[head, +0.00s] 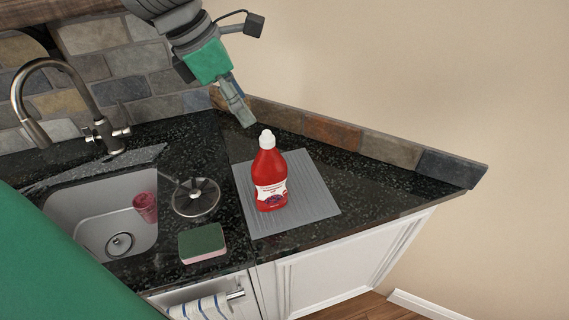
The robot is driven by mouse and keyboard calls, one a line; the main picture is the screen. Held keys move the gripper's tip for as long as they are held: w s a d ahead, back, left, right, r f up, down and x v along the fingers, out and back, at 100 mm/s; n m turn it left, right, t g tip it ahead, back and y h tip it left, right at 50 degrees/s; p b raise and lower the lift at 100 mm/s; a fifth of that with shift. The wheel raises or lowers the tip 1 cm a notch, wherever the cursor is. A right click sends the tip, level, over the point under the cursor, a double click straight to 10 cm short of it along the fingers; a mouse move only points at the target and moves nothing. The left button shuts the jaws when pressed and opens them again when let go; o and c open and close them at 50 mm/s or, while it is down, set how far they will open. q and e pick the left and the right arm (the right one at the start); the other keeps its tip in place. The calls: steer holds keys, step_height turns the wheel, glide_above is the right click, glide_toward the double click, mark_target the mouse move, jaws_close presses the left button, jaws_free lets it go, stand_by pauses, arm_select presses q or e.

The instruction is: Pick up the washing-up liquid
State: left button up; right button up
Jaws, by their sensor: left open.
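The washing-up liquid (270,178) is a red bottle with a white cap and a white label. It stands upright on a grey ribbed mat (311,199) on the dark counter. My left gripper (245,118), with a green body, reaches down from the top of the head view. Its fingertips are just behind and to the left of the bottle's cap in the picture, and it holds nothing. I cannot tell the exact gap in depth between fingertips and bottle. My right gripper does not show.
A sink (93,206) with a red cup (146,205) inside and a tap (60,65) are on the left. A green and pink sponge (202,242) and a dark round strainer-like item (195,198) lie left of the mat. A low stone ledge (391,149) edges the counter. The counter right of the mat is clear.

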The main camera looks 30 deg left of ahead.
mark_target(262, 139)
arm_select(q)
steer(key=x, duration=0.2)
steer(key=b+x, duration=0.1)
steer(key=x, duration=0.2)
steer(key=b+x, duration=0.1)
steer(key=x, duration=0.2)
steer(key=shift+s+d+f, duration=0.1)
steer(key=shift+s+d, duration=0.15)
steer(key=shift+d, duration=0.15)
steer(key=shift+f, duration=0.2)
steer(key=x, duration=0.4)
steer(key=shift+s+a+f, duration=0.3)
steer(key=shift+a, duration=0.05)
steer(key=shift+w+f, duration=0.15)
steer(key=shift+d, duration=0.15)
steer(key=shift+d+r, duration=0.15)
steer(key=shift+r, duration=0.05)
jaws_close()
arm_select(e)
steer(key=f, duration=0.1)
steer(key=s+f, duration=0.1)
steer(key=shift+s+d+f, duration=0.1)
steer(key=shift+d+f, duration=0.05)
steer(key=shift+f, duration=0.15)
